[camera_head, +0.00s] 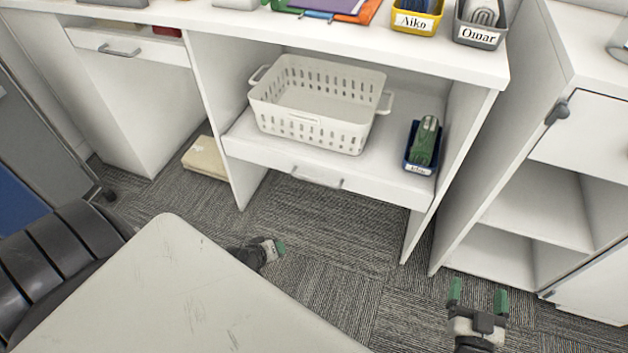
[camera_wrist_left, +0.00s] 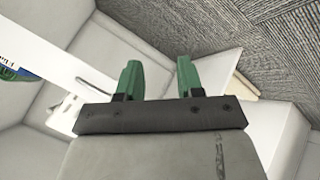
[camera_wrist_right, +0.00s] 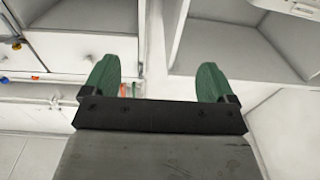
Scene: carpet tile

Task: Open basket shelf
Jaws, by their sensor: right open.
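The basket shelf (camera_head: 365,180) is a white pull-out board under the desk, with a grey bar handle (camera_head: 317,180) on its front edge. A white slotted basket (camera_head: 320,125) stands on it. My left gripper (camera_head: 274,247) is low in front of the shelf, below and left of the handle and apart from it. Its fingers stand apart and empty in the left wrist view (camera_wrist_left: 157,80); my pale body part hides some of the arm in the head view. My right gripper (camera_head: 478,297) is open and empty, low at the right, away from the shelf.
A blue holder (camera_head: 411,166) with a green object sits on the shelf's right part. A drawer (camera_head: 145,47) is at the left, and a white cabinet (camera_head: 540,190) with open compartments at the right. Carpet (camera_head: 330,225) lies clear below the shelf.

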